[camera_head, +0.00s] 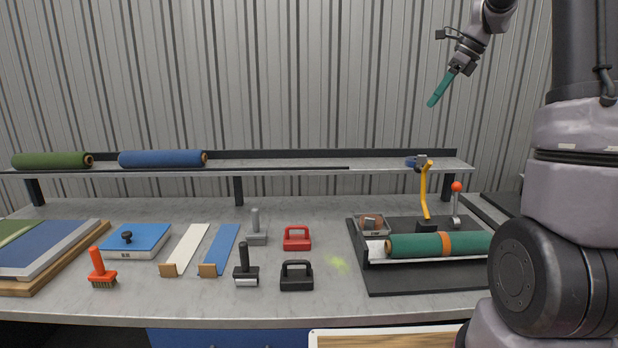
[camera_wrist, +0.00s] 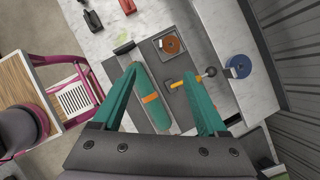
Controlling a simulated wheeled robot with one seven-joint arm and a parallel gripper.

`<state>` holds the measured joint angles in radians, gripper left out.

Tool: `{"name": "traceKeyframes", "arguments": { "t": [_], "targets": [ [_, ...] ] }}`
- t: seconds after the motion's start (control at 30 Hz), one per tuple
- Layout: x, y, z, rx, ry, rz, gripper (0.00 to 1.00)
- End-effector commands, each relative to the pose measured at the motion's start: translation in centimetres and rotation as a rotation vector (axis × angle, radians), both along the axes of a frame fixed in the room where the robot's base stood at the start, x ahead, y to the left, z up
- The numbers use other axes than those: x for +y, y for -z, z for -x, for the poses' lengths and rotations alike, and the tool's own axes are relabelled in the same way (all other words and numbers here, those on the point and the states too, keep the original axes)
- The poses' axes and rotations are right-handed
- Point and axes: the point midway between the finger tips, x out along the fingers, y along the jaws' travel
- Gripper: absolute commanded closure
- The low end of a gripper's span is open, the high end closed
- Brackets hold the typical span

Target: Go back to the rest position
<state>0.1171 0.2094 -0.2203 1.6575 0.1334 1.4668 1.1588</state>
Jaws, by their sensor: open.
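My gripper (camera_head: 440,90) is raised high at the upper right in the head view, above the shelf and clear of everything. In the wrist view my gripper (camera_wrist: 164,100) shows its two teal fingers spread apart with nothing held between them. Below it lies a green turf roll (camera_head: 415,246) with an orange band, resting on a dark stand at the right of the bench; the roll also shows in the wrist view (camera_wrist: 146,82).
A shelf (camera_head: 300,163) at the back holds a green roll (camera_head: 45,161) and a blue roll (camera_head: 160,159). A yellow upright arm (camera_head: 424,190) and an orange-knobbed lever (camera_head: 456,200) rise near the stand. Hand tools stand along the bench (camera_head: 330,205).

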Motion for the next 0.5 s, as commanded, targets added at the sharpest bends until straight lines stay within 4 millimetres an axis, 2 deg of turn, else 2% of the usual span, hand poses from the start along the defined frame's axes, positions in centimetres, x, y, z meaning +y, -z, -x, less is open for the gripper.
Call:
{"name": "traceKeyframes", "arguments": {
  "t": [0.03,0.2,0.33,0.5],
  "targets": [
    [1.1,-1.3,2.3,-0.065,-0.091,0.039,0.24],
    [4.2,-3.3,9.1,-0.272,-0.414,0.198,0.24],
    [6.2,-3.6,14.4,-0.420,-0.665,0.340,0.24],
    [8.3,-2.7,21.1,-0.593,-0.995,0.549,0.24]
  ]
}}
